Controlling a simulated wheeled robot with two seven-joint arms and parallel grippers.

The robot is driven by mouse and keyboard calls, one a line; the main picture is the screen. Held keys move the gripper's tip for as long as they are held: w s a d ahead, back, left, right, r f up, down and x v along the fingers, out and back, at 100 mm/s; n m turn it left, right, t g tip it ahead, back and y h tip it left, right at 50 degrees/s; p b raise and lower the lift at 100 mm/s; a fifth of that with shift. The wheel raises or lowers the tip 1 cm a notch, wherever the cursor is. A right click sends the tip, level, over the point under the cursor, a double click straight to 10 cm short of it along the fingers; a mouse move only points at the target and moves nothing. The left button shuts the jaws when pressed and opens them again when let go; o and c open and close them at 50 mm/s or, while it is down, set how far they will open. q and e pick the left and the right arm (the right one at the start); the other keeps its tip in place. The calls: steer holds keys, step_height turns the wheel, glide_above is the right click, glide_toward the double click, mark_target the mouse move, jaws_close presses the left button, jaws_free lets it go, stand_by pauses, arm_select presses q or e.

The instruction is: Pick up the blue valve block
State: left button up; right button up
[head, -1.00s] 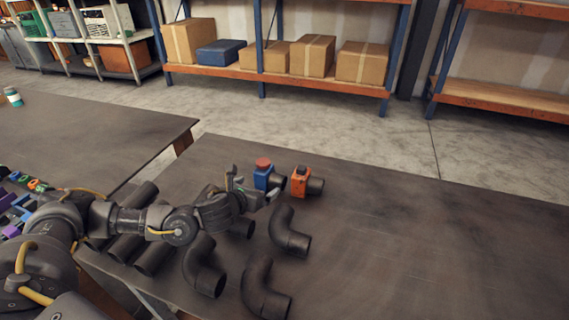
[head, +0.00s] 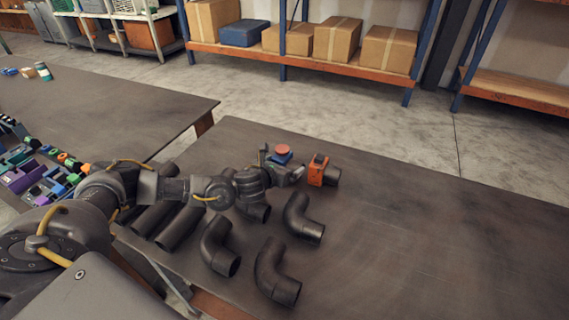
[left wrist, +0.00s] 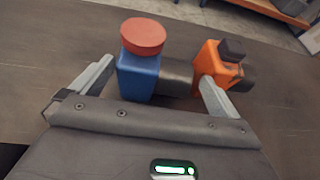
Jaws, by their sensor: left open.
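The blue valve block (head: 281,158) with a red round top stands on the dark table, partly hidden by my left gripper in the head view. In the left wrist view the blue valve block (left wrist: 138,76) stands upright, with a dark pipe stub to its right. My left gripper (head: 283,172) is open, and it also shows in the left wrist view (left wrist: 150,82). Its fingers are on either side of the block, the left one close to it and the right one near the orange valve block. No grip on the block shows. My right gripper is not in view.
An orange valve block (head: 318,170) with a dark stub (left wrist: 243,79) stands just right of the blue one. Several black pipe elbows (head: 303,219) and straight pipes (head: 180,228) lie nearer. The right part of the table (head: 430,230) is clear.

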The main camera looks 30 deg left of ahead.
mark_target(289, 160)
arm_select(q)
steer(key=p+x, duration=0.1)
steer(key=x, duration=0.2)
steer(key=shift+w+f+p, duration=0.15)
steer(key=shift+p, duration=0.15)
steer(key=shift+x, duration=0.75)
steer(key=shift+a+f, duration=0.1)
steer(key=c, duration=1.6)
steer(key=shift+w, duration=0.1)
steer(key=shift+c, duration=0.7)
steer(key=shift+r, duration=0.3)
